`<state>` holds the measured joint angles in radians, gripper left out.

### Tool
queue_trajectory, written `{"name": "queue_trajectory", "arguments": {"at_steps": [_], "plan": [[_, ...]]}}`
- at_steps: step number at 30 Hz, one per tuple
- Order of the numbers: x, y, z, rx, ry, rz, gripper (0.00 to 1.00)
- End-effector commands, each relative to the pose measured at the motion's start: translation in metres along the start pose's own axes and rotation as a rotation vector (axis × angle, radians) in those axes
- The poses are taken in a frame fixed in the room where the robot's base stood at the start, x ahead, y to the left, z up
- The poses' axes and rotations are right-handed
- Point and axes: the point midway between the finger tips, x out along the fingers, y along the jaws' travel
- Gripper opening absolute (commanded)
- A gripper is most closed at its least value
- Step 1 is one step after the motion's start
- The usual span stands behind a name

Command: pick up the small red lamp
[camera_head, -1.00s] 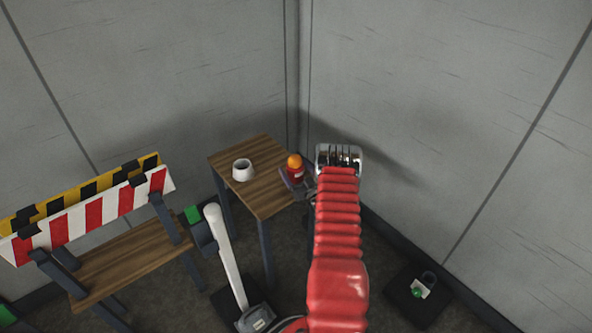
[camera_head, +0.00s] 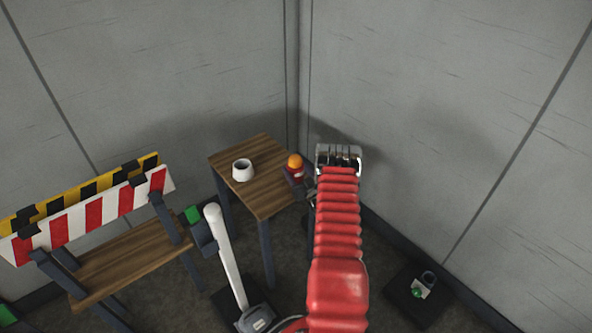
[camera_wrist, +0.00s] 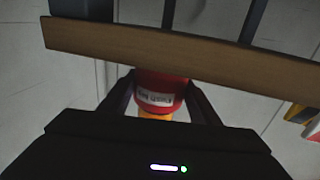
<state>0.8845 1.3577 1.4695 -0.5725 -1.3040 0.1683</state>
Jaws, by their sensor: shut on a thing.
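The small red lamp (camera_head: 293,175) has an orange dome on top and stands out at the right edge of the small wooden table (camera_head: 247,192). In the wrist view the lamp (camera_wrist: 160,92) appears upside down, with a white label on its red body and the orange dome toward my gripper's body. My gripper (camera_wrist: 160,98) is shut on the lamp, with one dark finger on each side of it. In the head view my gripper (camera_head: 297,184) is partly hidden by my red arm. The lamp's base is partly hidden by the table edge in the wrist view.
A white cup-like ring (camera_head: 243,170) stands on the table, left of the lamp. A striped barrier (camera_head: 90,212) and a wooden bench (camera_head: 130,258) are at left. A white post (camera_head: 227,260) stands in front of the table. Grey walls meet close behind the table.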

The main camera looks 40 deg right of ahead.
Motion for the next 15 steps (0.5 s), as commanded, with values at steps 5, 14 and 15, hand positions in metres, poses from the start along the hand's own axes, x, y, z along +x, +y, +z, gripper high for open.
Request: {"name": "queue_trajectory", "arguments": {"at_steps": [5, 14, 15], "plan": [[0.0003, 0.0003, -0.0009, -0.001, 0.002, 0.000, 0.26], [0.0005, 0.0005, -0.0044, -0.001, 0.002, 0.000, 0.26], [0.0006, 0.0005, -0.0065, -0.001, 0.003, 0.000, 0.26]]}}
